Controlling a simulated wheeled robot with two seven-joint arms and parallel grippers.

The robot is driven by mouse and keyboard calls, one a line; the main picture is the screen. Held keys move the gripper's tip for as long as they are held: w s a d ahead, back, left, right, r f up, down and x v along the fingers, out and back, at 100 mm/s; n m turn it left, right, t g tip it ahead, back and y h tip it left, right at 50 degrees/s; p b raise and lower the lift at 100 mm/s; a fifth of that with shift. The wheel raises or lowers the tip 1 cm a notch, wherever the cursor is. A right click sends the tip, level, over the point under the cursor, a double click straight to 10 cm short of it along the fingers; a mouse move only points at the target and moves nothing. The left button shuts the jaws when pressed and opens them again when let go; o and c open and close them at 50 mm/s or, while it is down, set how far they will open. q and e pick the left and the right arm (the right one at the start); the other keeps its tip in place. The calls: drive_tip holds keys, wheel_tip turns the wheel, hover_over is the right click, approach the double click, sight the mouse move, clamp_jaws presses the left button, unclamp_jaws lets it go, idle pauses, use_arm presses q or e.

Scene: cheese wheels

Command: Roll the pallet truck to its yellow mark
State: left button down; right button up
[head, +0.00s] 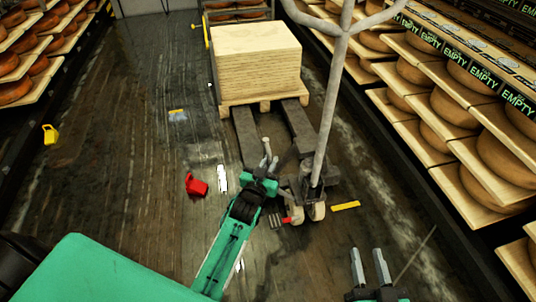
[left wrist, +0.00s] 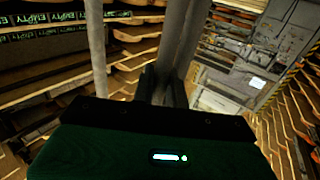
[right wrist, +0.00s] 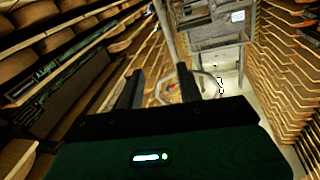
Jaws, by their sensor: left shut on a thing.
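The pallet truck (head: 325,110) stands in the aisle, its grey handle rising toward me and its dark forks under a pallet (head: 262,106) with stacked boards (head: 258,60). A yellow strip (head: 345,206) lies on the floor just right of the truck's front wheels. My left gripper (head: 268,152) is left of the handle shaft in the head view. In the left wrist view its fingers are shut on a grey bar (left wrist: 184,40); which part it is cannot be told. My right gripper (head: 370,266) is open and empty, lower right, apart from the handle.
Cheese racks line the right (head: 470,130) and left (head: 30,60) sides. A red object (head: 196,185), a white object (head: 222,179) and a yellow object (head: 50,134) are on the floor. Open floor lies left of the truck.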

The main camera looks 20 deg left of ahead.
use_arm(q)
drive_tip(key=shift+s+d, duration=0.35)
drive_tip(key=shift+s, duration=0.15)
use_arm(e)
drive_tip(key=shift+s+a+f+g, duration=0.1)
drive_tip(key=shift+s+f+g, duration=0.25)
drive_tip(key=shift+f, duration=0.25)
drive_tip(key=shift+s+a+f+g, duration=0.15)
drive_tip(key=shift+s+f+g, duration=0.15)
drive_tip(key=shift+f, duration=0.3)
drive_tip(key=shift+s+a+f+g, duration=0.1)
drive_tip(key=shift+s+f+g, duration=0.2)
drive_tip(key=shift+f, duration=0.3)
use_arm(q)
drive_tip(key=c, duration=1.8)
unclamp_jaws()
